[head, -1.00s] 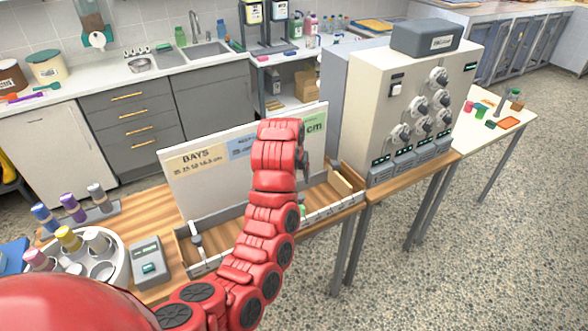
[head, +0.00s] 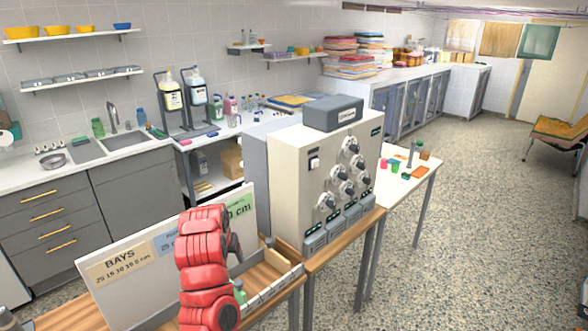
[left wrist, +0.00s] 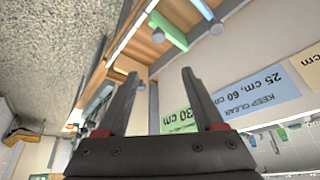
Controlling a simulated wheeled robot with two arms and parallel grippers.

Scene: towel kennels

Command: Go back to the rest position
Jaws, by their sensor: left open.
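My left arm, red, rises from the bottom left of the head view, in front of the white sign board (head: 125,295). My left gripper (head: 237,246) shows only in part, dark, at the arm's right side. In the left wrist view its two dark fingers (left wrist: 163,74) are apart with nothing between them. Beyond them are a green peg-like thing (left wrist: 166,31) and a bluish one (left wrist: 208,22) at a wooden bay tray. The tray (head: 268,285) also shows in the head view, below the sign board. My right gripper is in neither view.
A beige machine with knobs (head: 318,165) stands right of the tray on a wooden bench. A white table (head: 395,190) with small coloured items is behind it. A grey counter with a sink (head: 122,140) runs along the wall. Open speckled floor (head: 480,240) lies to the right.

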